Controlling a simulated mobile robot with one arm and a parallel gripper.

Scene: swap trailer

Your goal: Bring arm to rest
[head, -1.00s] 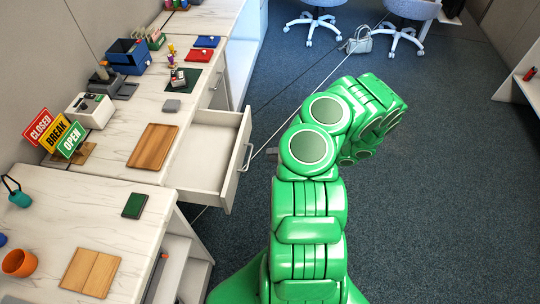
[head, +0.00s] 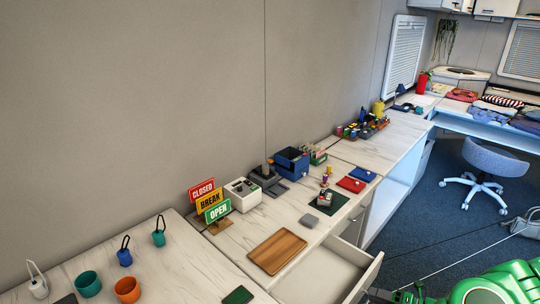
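My green arm shows only in part, at the bottom right corner of the head view. A small dark end piece, which looks like part of my gripper (head: 408,296), shows at its left beside the open drawer (head: 325,272). Its fingers cannot be made out, so I cannot tell whether it is open or shut or holds anything. Most of the arm is below the picture's edge.
The drawer is pulled out from the white counter (head: 240,255). On the counter stand a CLOSED/BREAK/OPEN sign (head: 209,202), a wooden board (head: 277,252) and a blue box (head: 292,163). A blue-grey chair (head: 493,160) stands on open carpet (head: 440,215) at right.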

